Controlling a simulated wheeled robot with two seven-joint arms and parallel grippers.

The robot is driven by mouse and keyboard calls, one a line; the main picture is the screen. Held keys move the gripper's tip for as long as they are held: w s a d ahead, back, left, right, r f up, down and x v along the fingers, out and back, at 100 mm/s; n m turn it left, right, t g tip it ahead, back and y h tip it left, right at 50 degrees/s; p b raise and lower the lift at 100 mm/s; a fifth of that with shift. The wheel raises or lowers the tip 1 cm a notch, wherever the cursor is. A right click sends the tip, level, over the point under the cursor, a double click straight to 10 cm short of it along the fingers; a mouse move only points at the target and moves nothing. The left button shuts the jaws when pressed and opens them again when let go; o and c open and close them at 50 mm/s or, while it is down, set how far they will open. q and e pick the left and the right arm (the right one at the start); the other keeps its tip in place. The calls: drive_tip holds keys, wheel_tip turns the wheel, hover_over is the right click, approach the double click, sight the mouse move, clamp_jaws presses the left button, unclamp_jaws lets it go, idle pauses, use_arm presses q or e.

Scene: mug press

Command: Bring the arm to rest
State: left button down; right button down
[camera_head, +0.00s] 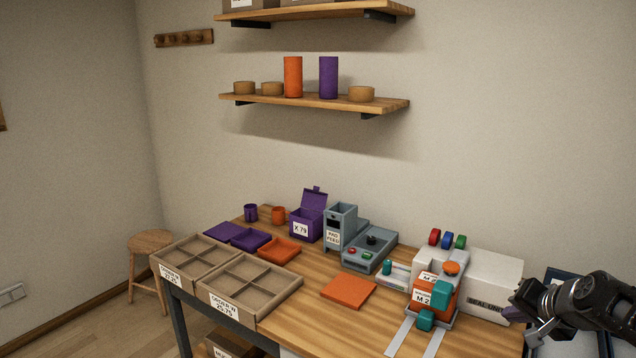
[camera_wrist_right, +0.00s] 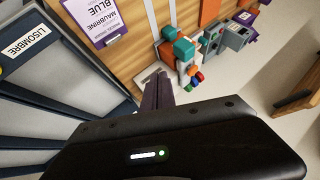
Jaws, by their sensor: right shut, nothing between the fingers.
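My right gripper (camera_head: 516,311) is at the right edge of the head view, with its arm coming in from the right. My left gripper is in neither view.
The wooden table (camera_head: 300,315) holds two divided cardboard trays, purple and orange trays, two mugs, a purple box (camera_head: 307,222), a grey pad feeder (camera_head: 340,228) and an orange plate (camera_head: 348,291).

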drive_tip(key=w+a+f+n, duration=0.1)
drive_tip(key=a+f, duration=0.3)
drive_tip(key=f, duration=0.4)
drive_tip(key=a+f+n, duration=0.2)
drive_tip(key=a+f, duration=0.2)
drive_tip(key=f, duration=0.4)
drive_tip(key=s+a+f+n+g+y, duration=0.1)
drive_tip(key=s+a+f, duration=0.2)
drive_tip(key=a+f, duration=0.35)
drive_tip(key=s+a+f+n+g+y, duration=0.1)
drive_tip(key=s+a+f+g, duration=0.1)
drive_tip(key=s+a+f, duration=0.4)
drive_tip(key=s+a+f+n+g+y, duration=0.1)
drive_tip(key=s+a+f+g, duration=0.1)
drive_tip(key=s+a+f, duration=0.5)
drive_tip(key=s+a+f+n+g+y, duration=0.1)
drive_tip(key=s+a+f+g, duration=0.2)
drive_tip(key=s+a+f, duration=0.5)
drive_tip(key=s, duration=0.5)
drive_tip(key=shift+s+n+g+y, duration=0.3)
